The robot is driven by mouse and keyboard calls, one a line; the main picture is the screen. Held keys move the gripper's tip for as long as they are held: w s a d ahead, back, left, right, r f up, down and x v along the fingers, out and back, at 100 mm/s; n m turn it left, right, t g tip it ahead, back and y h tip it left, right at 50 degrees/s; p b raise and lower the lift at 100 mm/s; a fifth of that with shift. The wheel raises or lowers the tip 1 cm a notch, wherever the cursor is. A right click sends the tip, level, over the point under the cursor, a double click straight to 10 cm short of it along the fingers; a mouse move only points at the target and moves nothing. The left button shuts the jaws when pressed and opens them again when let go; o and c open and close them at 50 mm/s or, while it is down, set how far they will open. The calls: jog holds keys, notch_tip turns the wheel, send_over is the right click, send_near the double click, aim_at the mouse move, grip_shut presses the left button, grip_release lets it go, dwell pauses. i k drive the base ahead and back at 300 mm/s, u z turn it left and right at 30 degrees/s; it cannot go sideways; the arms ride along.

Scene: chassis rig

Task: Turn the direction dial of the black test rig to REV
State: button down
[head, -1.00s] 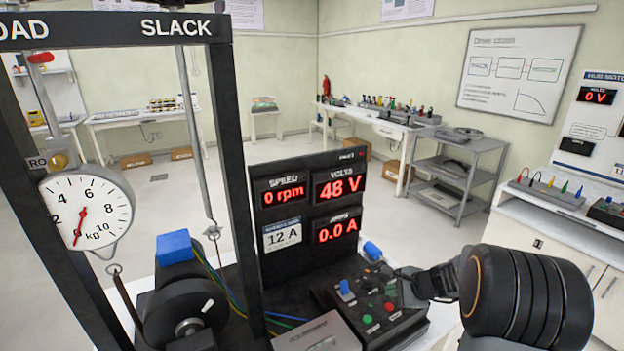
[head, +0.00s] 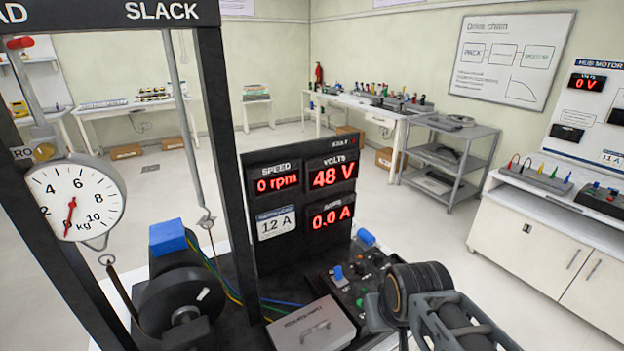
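The black test rig (head: 250,205) stands at the left and centre, with a display panel reading 0 rpm, 48 V and 0.0 A. Its control box (head: 325,284) sits low in front of the display. A blue knob (head: 338,272) stands on the box's left part, among small buttons. Its labels are too small to read, so I cannot tell which control is the direction dial or where it points. My gripper (head: 375,314) is at the box's right front, partly hidden by my dark arm links. I cannot see its fingertips clearly, and no grip on a control shows.
A grey box (head: 312,326) lies in front of the control box. A dial scale (head: 82,200) hangs in the rig's frame at left, above a black wheel (head: 182,303). A blue piece (head: 366,236) sits behind the controls. Open floor lies right, before a white cabinet (head: 530,235).

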aim_at(380, 256)
jog(key=u, duration=2.95)
jog(key=k, duration=0.95)
jog(key=z, duration=1.85)
jog(key=i, duration=0.5)
